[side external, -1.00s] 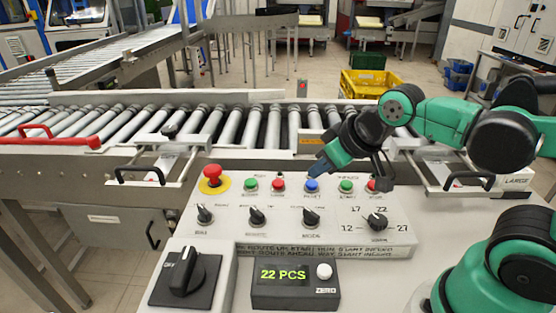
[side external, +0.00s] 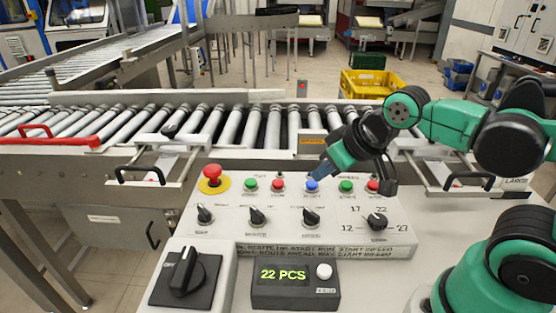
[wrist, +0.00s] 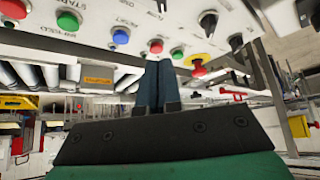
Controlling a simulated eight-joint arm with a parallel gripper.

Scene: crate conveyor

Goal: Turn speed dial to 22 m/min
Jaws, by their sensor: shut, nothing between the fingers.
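The speed dial (side external: 377,221) is a black knob at the right of the sloped panel, with 12, 17, 22 and 27 printed around it. Its pointer is too small to read surely. My gripper (side external: 318,173) is shut and empty, its blue fingers above the panel near the blue button, up and left of the dial and apart from it. In the wrist view my shut fingers (wrist: 155,47) point at the button row; I cannot make out the speed dial there.
A row of buttons, including the blue button (side external: 312,186), lies above the dial. Other knobs (side external: 311,216) and a red emergency stop (side external: 212,174) are to the left. A counter display (side external: 284,275) reads 22 PCS. The roller conveyor (side external: 250,127) runs behind.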

